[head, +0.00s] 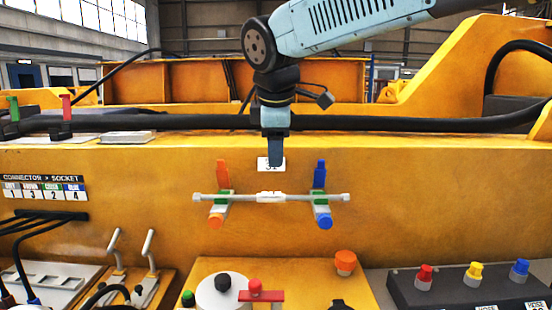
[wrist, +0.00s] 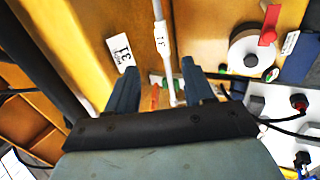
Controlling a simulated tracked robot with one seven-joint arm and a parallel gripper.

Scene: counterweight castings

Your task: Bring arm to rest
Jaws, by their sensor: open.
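My gripper (head: 273,150) hangs down from my light-blue arm in the middle of the head view, in front of the yellow casting (head: 420,165). Its tip overlaps a white number label (head: 265,164) there. In the wrist view my gripper (wrist: 158,80) has its two fingers apart, with nothing held between them. A pale horizontal bar (head: 270,197) with a white tag at its middle lies below the gripper in the head view. The bar (wrist: 169,65) also shows beyond the fingers in the wrist view. Two clamps with an orange handle (head: 222,173) and a blue handle (head: 319,173) sit along the bar.
A black hose (head: 400,124) runs across behind the gripper. Below are two metal levers (head: 148,245), a round white dial (head: 222,292) with a red handle, an orange knob (head: 345,261) and a dark box (head: 460,290) with coloured caps. A connector chart (head: 44,188) is at left.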

